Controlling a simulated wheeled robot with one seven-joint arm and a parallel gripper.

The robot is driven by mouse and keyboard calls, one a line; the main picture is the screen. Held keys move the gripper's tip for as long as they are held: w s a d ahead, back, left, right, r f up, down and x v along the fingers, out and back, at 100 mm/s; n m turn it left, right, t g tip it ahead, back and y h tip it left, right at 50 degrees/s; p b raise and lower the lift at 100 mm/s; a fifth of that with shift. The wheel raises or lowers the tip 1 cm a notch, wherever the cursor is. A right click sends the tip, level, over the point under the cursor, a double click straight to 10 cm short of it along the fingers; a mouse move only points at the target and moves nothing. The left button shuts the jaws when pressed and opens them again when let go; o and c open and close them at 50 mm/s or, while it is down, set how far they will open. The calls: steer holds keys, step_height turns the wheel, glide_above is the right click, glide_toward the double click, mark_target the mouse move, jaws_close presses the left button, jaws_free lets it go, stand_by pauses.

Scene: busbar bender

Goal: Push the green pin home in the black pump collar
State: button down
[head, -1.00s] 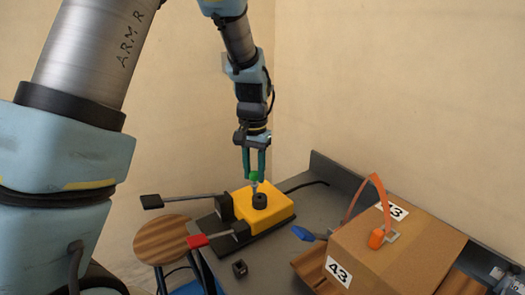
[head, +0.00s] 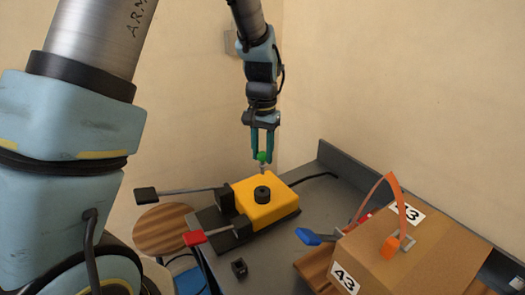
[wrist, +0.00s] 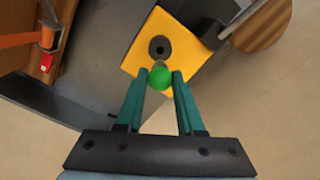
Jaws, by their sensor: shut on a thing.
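The green pin (head: 262,157) has a round green head and a thin pale shank pointing down. My gripper (head: 262,155) is shut on its head and holds it above the yellow block (head: 280,205). The black pump collar (head: 262,194) stands on top of the block, with a dark hole in its middle. The pin's lower end is apart from the collar, with a gap between them in the head view. In the wrist view the green head (wrist: 159,78) sits between the fingertips, and the collar (wrist: 159,48) shows beyond it.
A lever with a black handle (head: 146,195) and one with a red handle (head: 195,238) stick out left of the block. A small black cube (head: 239,268) lies in front. A cardboard box (head: 430,250) with an orange strap and a blue-handled tool (head: 309,236) are at right.

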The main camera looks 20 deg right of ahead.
mark_target(262, 165)
steer(key=shift+f+b, duration=1.55)
steer(key=shift+f, duration=1.05)
steer(key=shift+f+b, duration=1)
steer(key=shift+f, duration=1)
steer(key=shift+c, duration=2.2)
jaws_free()
step_height(262, 165, up, 11)
steer(key=b, duration=0.2)
steer(key=shift+f+b, duration=0.1)
steer(key=shift+b, duration=0.2)
steer(key=shift+s, duration=0.15)
